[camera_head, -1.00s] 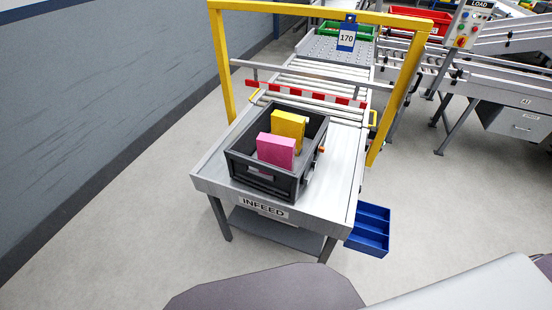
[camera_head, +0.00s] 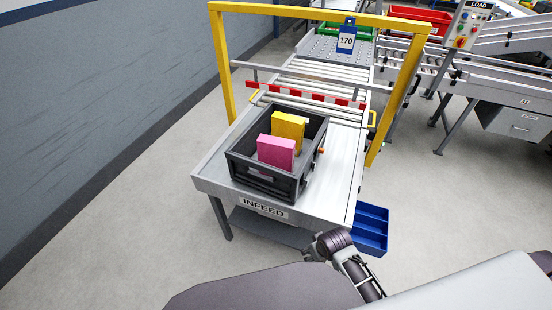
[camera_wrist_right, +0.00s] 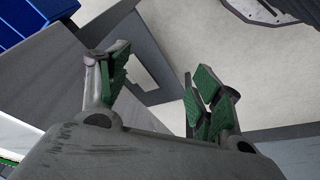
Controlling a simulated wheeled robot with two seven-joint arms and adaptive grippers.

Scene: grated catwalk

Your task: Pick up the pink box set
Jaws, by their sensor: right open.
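The pink box (camera_head: 276,152) stands upright in a dark grey crate (camera_head: 264,182), near its front wall. A yellow box (camera_head: 288,131) stands just behind it in the same crate. The crate sits on the infeed table. My right gripper (camera_head: 312,250) is low in front of the table's front right corner, well apart from the boxes. In the right wrist view its two green-padded fingers (camera_wrist_right: 158,82) are spread with nothing between them. My left gripper is not in view.
The infeed table (camera_head: 340,195) leads back to a roller conveyor under a yellow frame (camera_head: 225,65). A red-white striped bar (camera_head: 305,94) crosses behind the crate. Blue bins (camera_head: 370,230) hang at the table's right side. Grey floor is open at left and right.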

